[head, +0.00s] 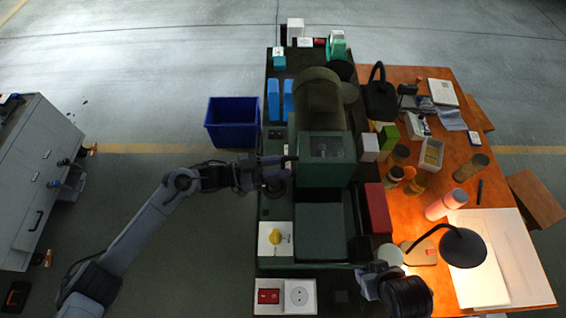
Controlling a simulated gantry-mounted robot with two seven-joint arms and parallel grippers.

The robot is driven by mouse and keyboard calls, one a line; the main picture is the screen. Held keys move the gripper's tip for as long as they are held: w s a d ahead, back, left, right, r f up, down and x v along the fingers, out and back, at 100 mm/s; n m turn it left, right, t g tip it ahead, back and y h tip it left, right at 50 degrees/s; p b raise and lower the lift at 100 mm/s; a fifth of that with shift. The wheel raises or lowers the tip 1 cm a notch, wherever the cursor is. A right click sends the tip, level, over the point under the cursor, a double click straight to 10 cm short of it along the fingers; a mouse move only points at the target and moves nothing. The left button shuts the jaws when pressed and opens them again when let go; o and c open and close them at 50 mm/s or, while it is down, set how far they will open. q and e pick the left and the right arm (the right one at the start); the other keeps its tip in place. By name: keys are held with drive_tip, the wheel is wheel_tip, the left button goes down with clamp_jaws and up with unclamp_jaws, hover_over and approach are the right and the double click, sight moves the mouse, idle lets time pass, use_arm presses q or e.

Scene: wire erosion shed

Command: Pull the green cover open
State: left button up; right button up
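The green cover (325,173) is a box-shaped hood with a dark window on top, in the middle of the dark green machine. It appears closed at this angle. My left gripper (286,169) is at the cover's left side, with its two fingers apart and pointing right at it. One fingertip is at or very near the cover's left edge; I cannot tell whether it touches. Any handle there is hidden or too small to make out. My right arm shows only as dark parts at the bottom, right of centre, and its fingers cannot be made out.
A white box with a yellow knob (275,240) and a panel with a red switch (268,296) are at the machine's near left. A blue bin (232,121) stands on the floor. A cluttered wooden table (425,190) with a black lamp (462,247) is on the right.

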use_arm(q)
drive_tip(key=shift+w+d, duration=0.1)
drive_tip(key=shift+d, duration=0.5)
drive_tip(key=shift+c, duration=0.3)
clamp_jaws()
